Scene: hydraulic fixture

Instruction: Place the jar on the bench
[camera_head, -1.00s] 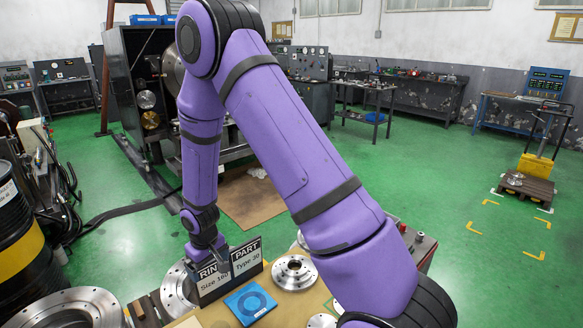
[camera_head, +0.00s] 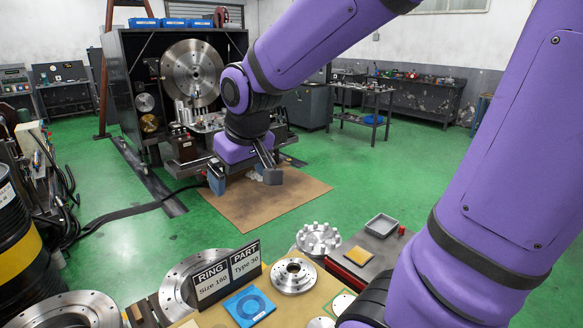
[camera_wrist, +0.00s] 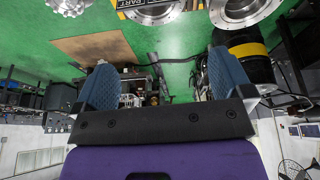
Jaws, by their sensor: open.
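I cannot make out a jar for certain in either view. My gripper (camera_head: 243,176) is open, with nothing visible between its fingers. In the head view it hangs in the air in front of the machine and over the brown floor mat. Its two blue-grey fingers also show wide apart in the wrist view (camera_wrist: 162,82). The task's bench is not certain: a tan-topped table (camera_head: 285,318) stands in front with metal parts on it, and a dark metal bench (camera_head: 362,92) stands farther back.
The front table holds a RING/PART sign (camera_head: 228,274), a blue plate (camera_head: 249,304) and a flanged disc (camera_head: 293,276). A toothed part (camera_head: 319,239) and a grey tray (camera_head: 381,225) lie beyond. The machine (camera_head: 128,70) stands behind my gripper. Green floor is clear at centre right.

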